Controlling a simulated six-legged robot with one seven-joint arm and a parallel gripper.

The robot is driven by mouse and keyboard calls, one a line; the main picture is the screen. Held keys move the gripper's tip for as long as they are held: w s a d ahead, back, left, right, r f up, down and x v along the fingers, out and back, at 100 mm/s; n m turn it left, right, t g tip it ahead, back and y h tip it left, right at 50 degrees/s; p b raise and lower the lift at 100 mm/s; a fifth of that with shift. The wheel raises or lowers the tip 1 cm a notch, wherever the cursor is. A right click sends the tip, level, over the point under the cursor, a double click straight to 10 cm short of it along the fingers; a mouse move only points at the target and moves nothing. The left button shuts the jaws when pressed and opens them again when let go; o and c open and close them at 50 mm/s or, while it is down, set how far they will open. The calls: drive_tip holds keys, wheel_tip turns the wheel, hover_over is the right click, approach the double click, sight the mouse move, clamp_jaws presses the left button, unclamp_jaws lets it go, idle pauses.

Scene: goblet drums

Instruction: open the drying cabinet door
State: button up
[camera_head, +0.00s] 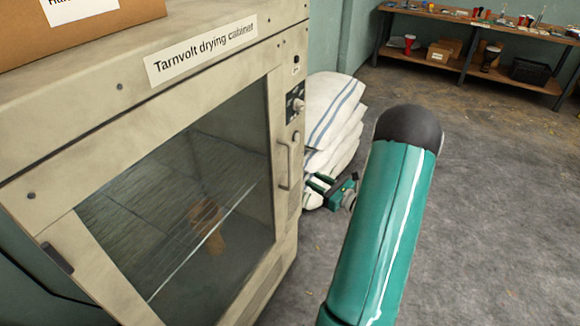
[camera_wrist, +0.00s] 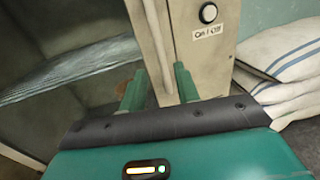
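The drying cabinet (camera_head: 150,105) is a cream metal box labelled "Tarnvolt drying cabinet". Its glazed door (camera_head: 190,200) looks shut, flush with the front. The door handle (camera_head: 283,165) is a pale upright bar on the door's right edge. In the wrist view the handle (camera_wrist: 157,42) runs down toward the gap between my fingers. My gripper (camera_head: 316,187) is just right of the handle's lower end in the head view. In the wrist view my gripper (camera_wrist: 160,88) has its two green fingers apart, with nothing clearly held. Whether the handle lies between the fingertips cannot be told.
A control panel (camera_head: 295,102) sits right of the door. White striped sacks (camera_head: 335,115) are stacked beside the cabinet, close behind my gripper. A brown drum-like object (camera_head: 207,222) shows through the glass. A wooden bench (camera_head: 480,32) stands far back. Grey floor at right is clear.

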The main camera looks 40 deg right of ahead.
drive_tip(key=w, duration=0.3)
drive_tip(key=w+a, duration=0.1)
drive_tip(key=w, duration=0.7)
drive_tip(key=shift+a, duration=0.35)
clamp_jaws()
